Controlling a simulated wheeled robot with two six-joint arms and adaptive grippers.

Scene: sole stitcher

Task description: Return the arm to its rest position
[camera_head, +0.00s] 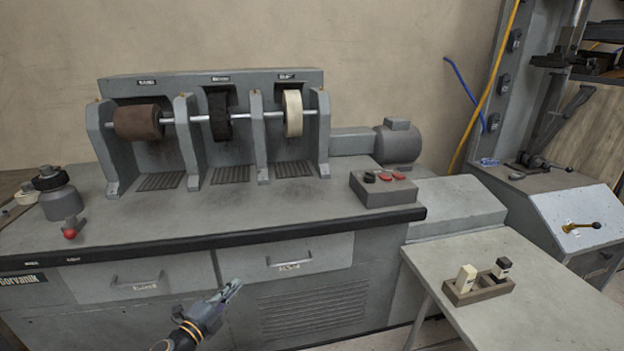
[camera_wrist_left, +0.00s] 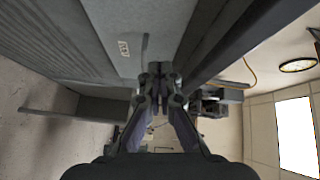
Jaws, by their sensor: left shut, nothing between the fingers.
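My left gripper (camera_head: 231,289) comes in from the bottom of the head view. It is in front of the grey finishing machine's drawers, below the worktop edge. Its fingers are shut and hold nothing. In the left wrist view the two fingers of the same gripper (camera_wrist_left: 158,76) meet at the middle, with the machine's grey front beside them. My right gripper is not in view.
The grey machine (camera_head: 245,205) carries several wheels on a shaft and a control box (camera_head: 385,190). A side table (camera_head: 540,305) at right holds a small wooden tray (camera_head: 479,291) with two bottles. Floor shows below.

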